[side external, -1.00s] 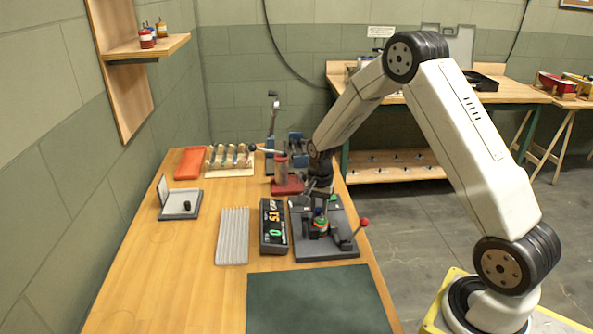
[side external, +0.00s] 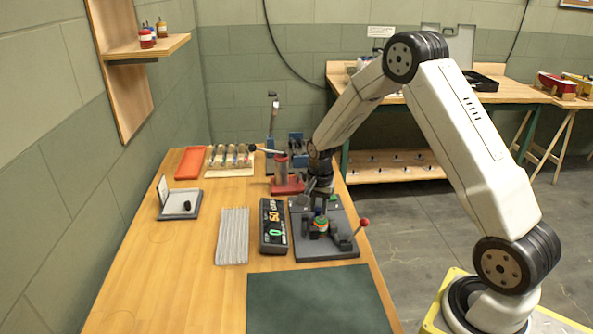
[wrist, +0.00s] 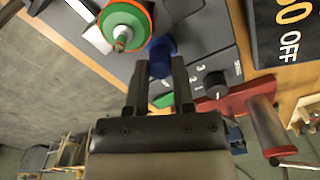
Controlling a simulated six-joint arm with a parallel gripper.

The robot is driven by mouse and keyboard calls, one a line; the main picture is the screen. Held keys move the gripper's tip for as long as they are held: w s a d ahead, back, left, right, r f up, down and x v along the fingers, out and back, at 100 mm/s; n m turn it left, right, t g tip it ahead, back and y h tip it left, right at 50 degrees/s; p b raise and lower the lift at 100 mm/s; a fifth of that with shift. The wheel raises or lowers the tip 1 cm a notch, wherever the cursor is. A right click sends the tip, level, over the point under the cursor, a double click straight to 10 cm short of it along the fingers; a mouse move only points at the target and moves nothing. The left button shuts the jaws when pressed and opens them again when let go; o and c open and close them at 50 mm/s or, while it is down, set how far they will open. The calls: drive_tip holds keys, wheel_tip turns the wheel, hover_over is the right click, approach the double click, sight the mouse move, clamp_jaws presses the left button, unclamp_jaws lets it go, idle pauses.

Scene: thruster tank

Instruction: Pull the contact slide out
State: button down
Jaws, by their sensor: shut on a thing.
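My gripper (side external: 318,207) is low over the back part of a dark grey fixture plate (side external: 328,250). In the wrist view its two dark fingers (wrist: 160,64) are shut on a blue knob (wrist: 161,48), which appears to be the contact slide's handle. I cannot make out the slide's body. A round part with an orange rim and green face (wrist: 124,24) sits close beside the knob; it also shows in the side view (side external: 320,223). A lever with a red ball (side external: 363,222) stands at the plate's right.
A black display (side external: 273,226) reading 50 OFF stands left of the plate, beside a grey ribbed mat (side external: 233,237). A red stand (side external: 287,184) is just behind. A dark green mat (side external: 315,302) lies clear in front. A black dial (wrist: 213,83) is near the fingers.

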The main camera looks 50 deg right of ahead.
drive_tip(key=shift+w+d, duration=0.9)
drive_tip(key=shift+d, duration=0.05)
drive_tip(key=shift+c, duration=2.2)
unclamp_jaws()
drive_tip(key=shift+r, duration=0.15)
wheel_tip(320, 180, up, 8)
drive_tip(key=shift+f, duration=0.2)
